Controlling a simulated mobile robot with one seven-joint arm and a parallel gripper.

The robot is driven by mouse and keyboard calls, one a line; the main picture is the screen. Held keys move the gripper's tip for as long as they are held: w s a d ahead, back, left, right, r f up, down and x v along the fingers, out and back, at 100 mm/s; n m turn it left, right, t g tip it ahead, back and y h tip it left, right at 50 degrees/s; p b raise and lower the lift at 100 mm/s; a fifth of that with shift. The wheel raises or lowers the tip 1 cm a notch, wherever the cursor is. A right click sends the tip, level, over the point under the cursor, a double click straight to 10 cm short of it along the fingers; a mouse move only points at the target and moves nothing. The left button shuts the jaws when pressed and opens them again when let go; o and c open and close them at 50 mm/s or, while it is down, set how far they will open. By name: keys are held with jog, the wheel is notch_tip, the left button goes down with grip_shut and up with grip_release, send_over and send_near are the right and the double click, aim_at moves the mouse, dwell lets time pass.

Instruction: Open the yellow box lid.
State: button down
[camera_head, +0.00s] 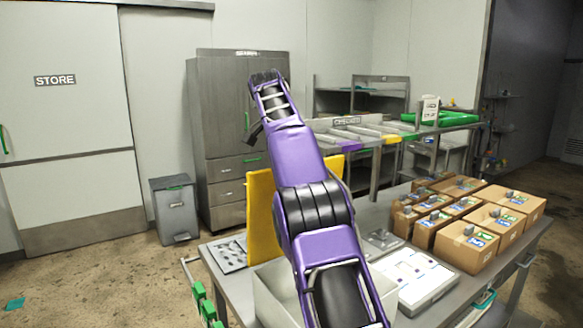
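A yellow panel (262,217), which looks like the box lid, stands roughly upright on the table, behind and to the left of my purple arm. More yellow shows to the right of the arm, near its upper edge; the middle is hidden. I cannot tell whether the panel is hinged to this box. My arm rises across the middle of the view.
Several cardboard boxes (466,247) stand on the table (449,309) at right. A white tray (413,281) lies right of my arm, a grey perforated plate (229,254) at left. Behind are a roller conveyor (369,132), a metal cabinet (221,112) and a grey bin (175,212).

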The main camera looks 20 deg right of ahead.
jog(key=shift+a+f, duration=0.15)
jog(key=shift+f, duration=0.1)
jog(key=c, duration=0.9)
grip_release()
jog(key=shift+o, duration=0.3)
jog(key=shift+r, duration=0.15)
jog(key=shift+r, duration=0.1)
